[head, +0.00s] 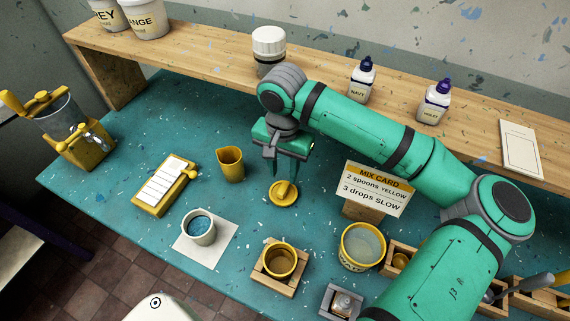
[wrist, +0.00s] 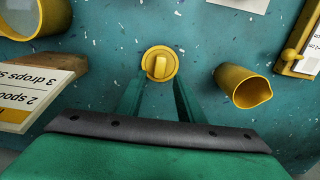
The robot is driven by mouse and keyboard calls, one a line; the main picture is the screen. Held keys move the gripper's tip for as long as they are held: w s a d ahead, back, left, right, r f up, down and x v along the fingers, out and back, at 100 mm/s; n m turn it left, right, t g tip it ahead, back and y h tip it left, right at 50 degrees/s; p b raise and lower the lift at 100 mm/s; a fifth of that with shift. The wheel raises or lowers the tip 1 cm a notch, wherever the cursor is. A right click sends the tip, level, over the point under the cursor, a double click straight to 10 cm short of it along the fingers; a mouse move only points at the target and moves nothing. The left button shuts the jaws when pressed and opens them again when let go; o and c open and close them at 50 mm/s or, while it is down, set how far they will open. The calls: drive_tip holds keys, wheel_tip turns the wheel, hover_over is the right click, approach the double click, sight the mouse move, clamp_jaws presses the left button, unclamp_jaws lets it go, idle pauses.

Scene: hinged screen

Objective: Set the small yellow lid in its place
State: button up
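The small yellow lid (head: 284,193) lies on the teal table, round with a raised bar handle on top. In the wrist view the lid (wrist: 160,64) is straight ahead, just beyond the fingertips. My gripper (head: 285,168) points down above and slightly behind the lid. In the wrist view its two fingers (wrist: 160,84) are apart with nothing between them. A yellow cup (head: 280,260) stands open in a wooden holder (head: 290,289) in front of the lid. A larger yellow-rimmed tub (head: 362,245) with pale contents stands to its right.
A yellow pouring cup (head: 231,164) stands left of the lid. A mix card (head: 378,187) on a wooden block stands right. A white cup (head: 200,228) sits on paper at front left. A wooden shelf (head: 206,42) with bottles runs along the back.

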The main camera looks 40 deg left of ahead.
sight(283, 187)
wheel_tip(283, 187, down, 6)
drive_tip(key=shift+f, duration=0.2)
clamp_jaws()
drive_tip(key=shift+r, duration=0.15)
drive_tip(key=shift+r, duration=2.95)
drive_tip(key=shift+w, duration=0.1)
drive_tip(key=shift+r, duration=0.1)
